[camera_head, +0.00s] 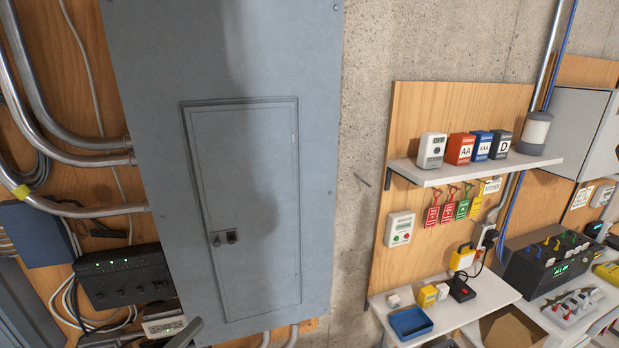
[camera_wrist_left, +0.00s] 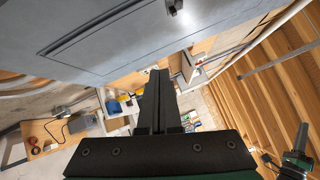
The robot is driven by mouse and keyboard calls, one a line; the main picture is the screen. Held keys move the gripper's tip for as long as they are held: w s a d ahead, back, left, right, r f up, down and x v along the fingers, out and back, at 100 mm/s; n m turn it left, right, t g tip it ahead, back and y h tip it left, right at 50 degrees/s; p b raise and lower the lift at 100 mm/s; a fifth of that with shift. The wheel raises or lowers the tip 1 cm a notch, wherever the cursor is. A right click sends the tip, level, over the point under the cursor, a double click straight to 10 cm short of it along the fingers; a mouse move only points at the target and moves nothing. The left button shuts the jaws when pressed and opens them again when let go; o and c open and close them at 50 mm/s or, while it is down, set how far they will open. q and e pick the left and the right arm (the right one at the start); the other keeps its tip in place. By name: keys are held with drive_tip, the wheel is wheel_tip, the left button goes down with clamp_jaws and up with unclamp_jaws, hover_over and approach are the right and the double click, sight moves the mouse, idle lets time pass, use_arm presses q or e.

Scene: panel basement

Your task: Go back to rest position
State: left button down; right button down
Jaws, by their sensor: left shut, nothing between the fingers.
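My left gripper (camera_head: 187,331) only just shows at the bottom edge of the head view, in front of the lower part of the grey panel. In the left wrist view its two dark fingers (camera_wrist_left: 155,80) lie together with nothing between them. The grey electrical panel (camera_head: 240,60) has its door (camera_head: 245,180) shut, with a small latch on the door's left side. A green and black part (camera_wrist_left: 295,155) at the lower right of the left wrist view looks like my right arm; its jaws cannot be made out.
A wooden board right of the panel carries a white shelf (camera_head: 475,172) with battery boxes. Below are hanging tags, a lower shelf (camera_head: 455,310) with a blue tray (camera_head: 410,323), and a black battery unit (camera_head: 545,262). Conduits and a black box (camera_head: 122,275) are left of the panel.

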use_arm(q)
drive_tip(key=s+d+r+n+t+h, duration=0.1)
drive_tip(key=d+r, duration=0.3)
drive_tip(key=r, duration=0.5)
drive_tip(key=s+d+r+t+p, duration=0.15)
drive_tip(key=d+r, duration=0.25)
drive_tip(key=r, duration=0.4)
drive_tip(key=s+d+r+n+t+h, duration=0.15)
drive_tip(key=d+r, duration=0.25)
drive_tip(key=r, duration=0.5)
drive_tip(key=s+a+r+n+t+y, duration=0.3)
drive_tip(key=s+r+n+y, duration=0.2)
drive_tip(key=n, duration=0.7)
drive_tip(key=s+a+r+n+t+y, duration=0.3)
drive_tip(key=s+a+r+n+y, duration=0.1)
drive_tip(key=n, duration=0.8)
wheel_tip(320, 180, up, 2)
drive_tip(key=shift+s+a+r+t+y, duration=0.1)
drive_tip(key=shift+s+a+t+y, duration=0.25)
drive_tip(key=shift+y, duration=0.2)
drive_tip(key=shift+d, duration=0.15)
